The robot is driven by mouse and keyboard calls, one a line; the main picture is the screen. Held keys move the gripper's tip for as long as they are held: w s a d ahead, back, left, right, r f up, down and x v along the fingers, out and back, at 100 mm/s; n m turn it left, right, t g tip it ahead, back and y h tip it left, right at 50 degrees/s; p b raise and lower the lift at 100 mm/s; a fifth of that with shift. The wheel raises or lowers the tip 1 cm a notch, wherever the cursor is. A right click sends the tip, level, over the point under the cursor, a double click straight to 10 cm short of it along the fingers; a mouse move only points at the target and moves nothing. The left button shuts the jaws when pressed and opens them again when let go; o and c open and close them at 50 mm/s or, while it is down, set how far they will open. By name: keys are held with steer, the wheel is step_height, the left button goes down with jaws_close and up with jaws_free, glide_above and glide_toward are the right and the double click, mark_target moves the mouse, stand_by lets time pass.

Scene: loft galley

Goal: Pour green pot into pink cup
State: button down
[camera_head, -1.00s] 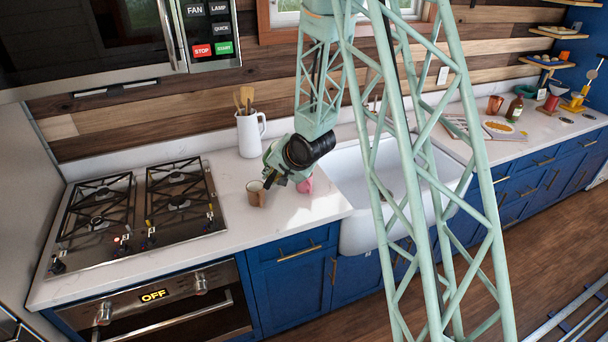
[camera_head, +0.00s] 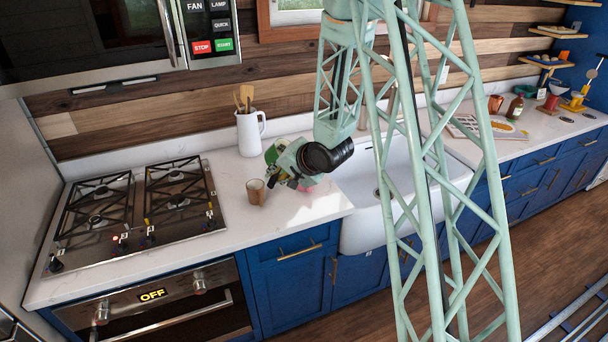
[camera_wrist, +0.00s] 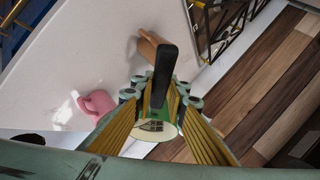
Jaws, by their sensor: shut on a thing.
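My gripper (camera_head: 288,168) is shut on the green pot (camera_head: 275,150) and holds it above the counter, left of the sink. In the wrist view the pot (camera_wrist: 164,131) lies between the yellow finger pads of my gripper (camera_wrist: 163,108), with a black handle across the picture's middle. The pot looks tilted; its contents cannot be made out. The pink cup (camera_wrist: 96,104) stands on the counter, left of the pot in the wrist view. In the head view it (camera_head: 306,186) is mostly hidden behind my gripper.
A brown cup (camera_head: 256,192) stands on the counter close to my gripper, left of the pink cup. A white jug (camera_head: 250,134) with wooden utensils stands behind. The gas stove (camera_head: 140,210) is left, the white sink (camera_head: 360,190) right. The counter's front strip is free.

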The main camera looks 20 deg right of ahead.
steer(key=shift+s+d+f+t+b, duration=0.15)
steer(key=shift+t+b, duration=0.15)
steer(key=shift+b, duration=0.25)
steer(key=shift+s+d+r+m+t+y+b, duration=0.3)
steer(key=shift+t+y+b, duration=0.25)
steer(key=shift+t+b, duration=0.15)
steer(key=shift+s+d+r+m+t+y+b, duration=0.2)
steer(key=shift+d+m+t+y+b, duration=0.1)
steer(key=shift+t+y+b, duration=0.4)
stand_by(1.6)
steer(key=shift+s+d+f+m+t+y+b, duration=0.2)
steer(key=shift+f+b, duration=0.15)
steer(key=shift+b, duration=0.65)
steer(key=shift+s+d+f+m+t+y+b, duration=0.1)
steer(key=shift+f+t+y+b, duration=0.15)
steer(key=shift+b, duration=0.7)
stand_by(0.4)
steer(key=shift+s+d+m+t+y+b, duration=0.35)
steer(key=shift+s+d+t+b, duration=0.35)
steer(key=shift+b, duration=0.9)
stand_by(0.5)
